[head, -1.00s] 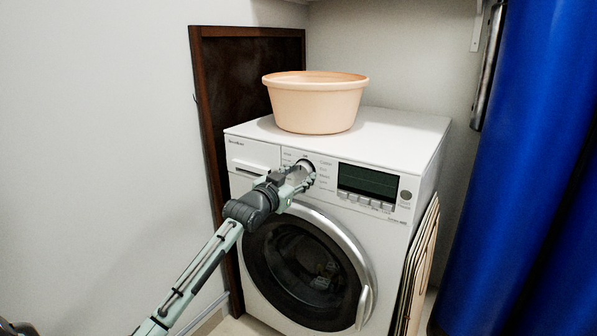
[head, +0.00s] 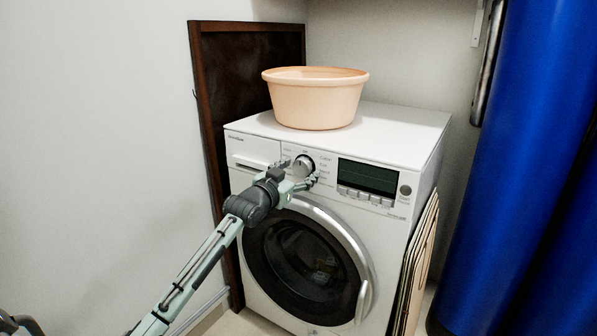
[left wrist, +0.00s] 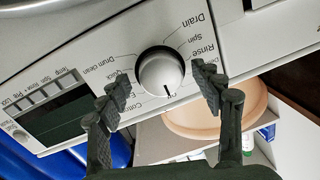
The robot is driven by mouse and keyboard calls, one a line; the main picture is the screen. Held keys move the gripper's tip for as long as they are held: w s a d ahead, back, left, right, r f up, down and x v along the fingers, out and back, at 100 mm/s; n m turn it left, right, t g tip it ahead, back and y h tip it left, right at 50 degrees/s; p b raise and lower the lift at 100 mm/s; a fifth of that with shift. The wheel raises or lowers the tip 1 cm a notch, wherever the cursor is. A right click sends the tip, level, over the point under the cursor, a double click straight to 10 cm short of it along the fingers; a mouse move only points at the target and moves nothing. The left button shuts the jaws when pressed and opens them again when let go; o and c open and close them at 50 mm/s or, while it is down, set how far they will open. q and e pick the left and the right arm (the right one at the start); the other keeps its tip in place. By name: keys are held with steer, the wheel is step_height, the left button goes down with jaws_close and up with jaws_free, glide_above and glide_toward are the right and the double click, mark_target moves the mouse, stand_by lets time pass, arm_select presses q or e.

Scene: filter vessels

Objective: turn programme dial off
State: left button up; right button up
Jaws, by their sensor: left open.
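The programme dial (head: 303,166) is a round silver knob on the white washing machine's front panel (head: 262,150). It also shows in the left wrist view (left wrist: 160,71), where the panel is upside down. There a dark mark on the knob's face points to the picture's bottom, slightly right, which is upward on the machine. My left gripper (head: 300,172) is open in front of the dial. In the left wrist view, the fingers of my left gripper (left wrist: 161,88) stand on either side of the knob with visible gaps. My right gripper is not in view.
A peach basin (head: 317,104) stands on top of the machine. A dark display (head: 368,177) with buttons is right of the dial. The round door (head: 300,258) is below. A blue cylinder (head: 525,150) stands at the right, and a brown board (head: 207,110) leans behind left.

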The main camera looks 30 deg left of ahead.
arm_select(q)
steer(key=s+d, duration=0.1)
steer(key=s, duration=1.1)
steer(key=shift+r, duration=0.3)
steer(key=s+d+f+g+p, duration=0.1)
steer(key=s+d+f+g, duration=0.15)
steer(key=f, duration=0.45)
steer(key=s+d+f+g, duration=0.2)
steer(key=s+f, duration=0.1)
steer(key=f, duration=0.4)
steer(key=s+d+f+g+p, duration=0.1)
steer(key=s+d+f+g, duration=0.15)
steer(key=f, duration=0.45)
steer(key=s+d+f+g, duration=0.3)
steer(key=s+f, duration=0.4)
steer(key=s, duration=0.3)
steer(key=s+d+f+g+p, duration=0.1)
steer(key=s+d+f+g, duration=0.3)
steer(key=s+f, duration=0.3)
steer(key=s, duration=0.3)
steer(key=shift+d+f, duration=0.15)
steer(key=shift+f, duration=0.1)
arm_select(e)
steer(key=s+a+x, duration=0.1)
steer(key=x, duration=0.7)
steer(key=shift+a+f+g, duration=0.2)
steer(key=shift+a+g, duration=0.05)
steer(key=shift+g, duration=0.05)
